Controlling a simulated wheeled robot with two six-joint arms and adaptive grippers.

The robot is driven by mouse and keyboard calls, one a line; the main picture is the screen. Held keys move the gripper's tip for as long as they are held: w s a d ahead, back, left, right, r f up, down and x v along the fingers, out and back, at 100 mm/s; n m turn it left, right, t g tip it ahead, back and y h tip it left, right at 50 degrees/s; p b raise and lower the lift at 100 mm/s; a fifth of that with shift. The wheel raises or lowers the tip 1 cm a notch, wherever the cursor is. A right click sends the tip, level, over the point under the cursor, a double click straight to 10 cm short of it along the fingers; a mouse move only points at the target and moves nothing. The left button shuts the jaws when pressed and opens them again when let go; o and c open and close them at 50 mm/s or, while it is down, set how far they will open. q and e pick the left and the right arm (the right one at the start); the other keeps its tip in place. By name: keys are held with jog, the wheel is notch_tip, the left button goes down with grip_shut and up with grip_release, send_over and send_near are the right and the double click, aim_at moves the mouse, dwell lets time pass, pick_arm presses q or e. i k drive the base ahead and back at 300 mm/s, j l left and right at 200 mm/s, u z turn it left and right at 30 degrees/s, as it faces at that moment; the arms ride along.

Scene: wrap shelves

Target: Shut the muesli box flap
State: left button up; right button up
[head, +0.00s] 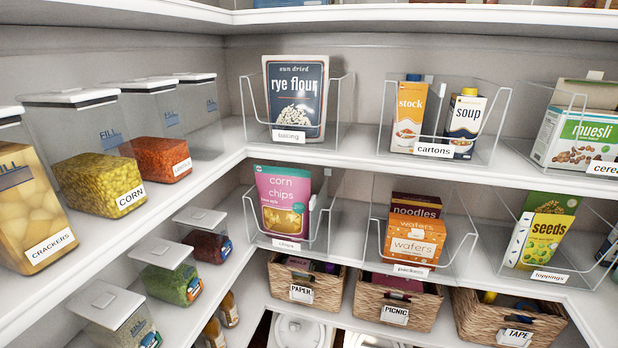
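The muesli box (584,138) stands in the clear bin labelled cereal at the right end of the upper shelf in the head view. It is white and green with a picture of muesli on its front. A raised panel (590,92) shows above its green upper part, with a small pale piece at the top; this looks like the flap standing up. The right side of the box is cut off by the picture edge. Neither of my grippers shows in this view.
Clear bins hold rye flour (296,98), a stock carton (408,115) and a soup carton (464,125) on the same shelf. Corn chips (284,203), wafers (413,240) and seeds (541,238) stand below. Clear canisters line the left shelf. Wicker baskets (398,304) sit lower.

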aim_at(601, 94)
jog(key=z, duration=1.2)
